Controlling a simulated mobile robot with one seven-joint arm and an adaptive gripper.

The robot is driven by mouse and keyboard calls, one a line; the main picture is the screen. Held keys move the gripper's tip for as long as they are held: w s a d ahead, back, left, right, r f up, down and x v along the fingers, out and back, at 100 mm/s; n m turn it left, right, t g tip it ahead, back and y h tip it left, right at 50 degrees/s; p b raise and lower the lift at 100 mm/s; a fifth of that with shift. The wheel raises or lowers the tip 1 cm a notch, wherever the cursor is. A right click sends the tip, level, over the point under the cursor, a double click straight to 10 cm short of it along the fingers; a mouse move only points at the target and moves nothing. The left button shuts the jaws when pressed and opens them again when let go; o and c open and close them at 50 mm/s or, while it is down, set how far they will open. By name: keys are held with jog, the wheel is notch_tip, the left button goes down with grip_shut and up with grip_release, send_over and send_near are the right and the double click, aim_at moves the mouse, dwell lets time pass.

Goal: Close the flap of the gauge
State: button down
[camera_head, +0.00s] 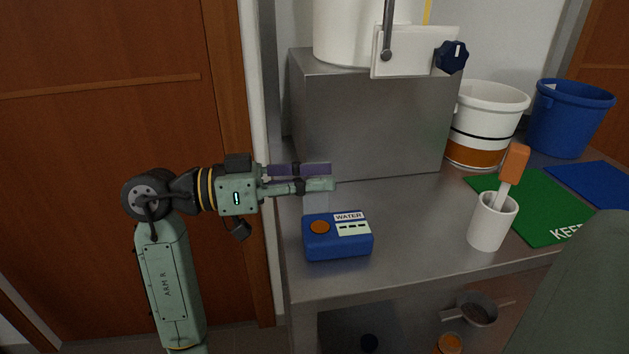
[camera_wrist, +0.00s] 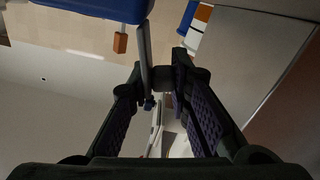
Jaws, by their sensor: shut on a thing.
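The gauge (camera_head: 337,246) is a blue box with a WATER label, an orange round button and a small display, standing near the left front of the metal bench. A pale, see-through flap (camera_head: 316,204) seems to stand up from its back left part. My gripper (camera_head: 318,178) reaches in from the left above the gauge and is shut on the flap's upper part. In the wrist view, the flap (camera_wrist: 145,58) shows nearly edge-on as a thin grey strip at my fingertips (camera_wrist: 162,78), beside the blue gauge body (camera_wrist: 100,6). The flap's hinge is not clear.
A metal block (camera_head: 365,125) stands behind the gauge, with a white panel (camera_head: 415,52) and dark knob (camera_head: 452,57) above. To the right are a white cup (camera_head: 491,225) with an orange-handled tool, a green mat (camera_head: 540,205) and two buckets (camera_head: 485,105) (camera_head: 570,115).

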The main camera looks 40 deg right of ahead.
aim_at(321, 232)
jog(key=m+b, duration=0.1)
jog(key=b, duration=0.1)
jog(key=s+m+b, duration=0.1)
jog(key=m+b, duration=0.1)
jog(key=a+m+b, duration=0.1)
jog(key=m+b, duration=0.1)
jog(key=shift+s, duration=0.35)
jog(key=m+b, duration=0.1)
jog(key=b, duration=0.1)
jog(key=s+a+m+b, duration=0.1)
jog(key=m+b, duration=0.1)
jog(key=shift+s+m, duration=0.15)
jog(key=shift+m, duration=0.15)
jog(key=m+b, duration=0.1)
jog(key=s+m+b, duration=0.1)
jog(key=m+b, duration=0.1)
jog(key=shift+s+a+f+m+b, duration=0.1)
jog(key=shift+a+f+m+b, duration=0.1)
jog(key=shift+a+m+b, duration=0.15)
jog(key=shift+s+a+f+m+b, duration=0.2)
jog(key=shift+s+m+b, duration=0.1)
jog(key=shift+m+b, duration=0.65)
jog(key=shift+s+a+f+m+b, duration=0.15)
jog(key=shift+s+a+m+b, duration=0.1)
jog(key=shift+m+b, duration=0.6)
jog(key=shift+m, duration=0.25)
jog(key=c, duration=1.6)
grip_release()
jog(key=shift+o, duration=0.2)
